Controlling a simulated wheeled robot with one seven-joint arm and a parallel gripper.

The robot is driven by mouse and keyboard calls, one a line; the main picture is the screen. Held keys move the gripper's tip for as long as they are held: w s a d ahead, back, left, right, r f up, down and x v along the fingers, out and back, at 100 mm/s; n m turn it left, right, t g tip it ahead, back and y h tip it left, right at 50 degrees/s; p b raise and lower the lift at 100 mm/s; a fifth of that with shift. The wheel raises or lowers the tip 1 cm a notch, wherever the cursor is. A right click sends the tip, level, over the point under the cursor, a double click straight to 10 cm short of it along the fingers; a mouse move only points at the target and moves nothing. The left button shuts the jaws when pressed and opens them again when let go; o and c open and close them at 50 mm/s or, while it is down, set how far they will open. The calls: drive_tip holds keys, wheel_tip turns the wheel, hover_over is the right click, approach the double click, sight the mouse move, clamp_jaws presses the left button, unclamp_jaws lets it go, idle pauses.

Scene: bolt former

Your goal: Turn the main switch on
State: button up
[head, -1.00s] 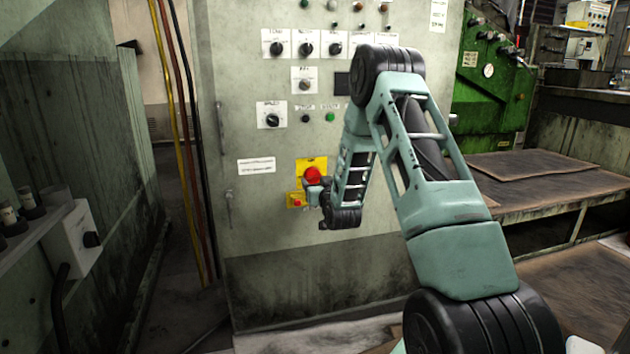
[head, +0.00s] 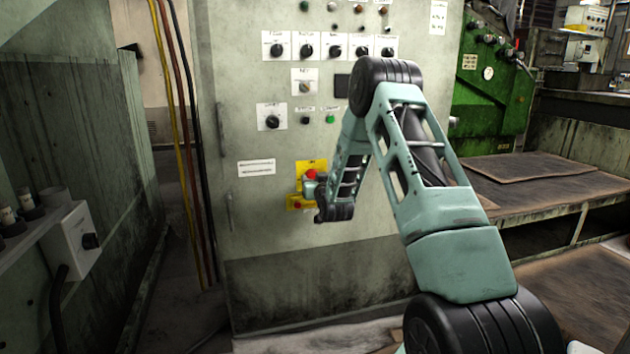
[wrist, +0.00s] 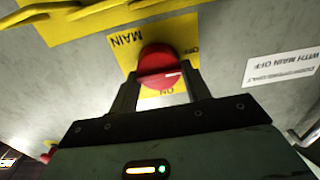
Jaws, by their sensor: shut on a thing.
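The main switch is a red round knob (head: 311,174) on a yellow plate (head: 319,163) low on the grey-green cabinet door. In the wrist view the knob (wrist: 160,60) sits between my two fingers, its raised grip bar across them. The yellow plate (wrist: 124,58) reads MAIN, ON and OFF, upside down in this view. A short white mark shows on the right part of the knob's bar. My gripper (wrist: 162,86) is shut on the knob. In the head view my gripper (head: 309,188) covers the knob's lower part.
A smaller yellow plate with a red button (head: 297,204) is just below the switch. Black selector knobs (head: 306,50) and a green button (head: 330,119) are higher on the cabinet (head: 235,120). A door handle (head: 229,210) is to the left. Cables hang left of the cabinet.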

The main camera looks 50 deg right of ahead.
drive_tip(key=shift+m, duration=0.3)
drive_tip(key=shift+s+d+f+m, duration=0.1)
drive_tip(key=shift+f+m, duration=0.05)
drive_tip(key=shift+m, duration=4.15)
drive_tip(key=shift+s+d+f+m, duration=0.1)
drive_tip(key=shift+m, duration=4.2)
drive_tip(key=o, duration=1)
drive_tip(key=shift+c, duration=0.2)
drive_tip(key=p+v, duration=0.2)
drive_tip(key=v, duration=1.5)
drive_tip(key=shift+s, duration=0.15)
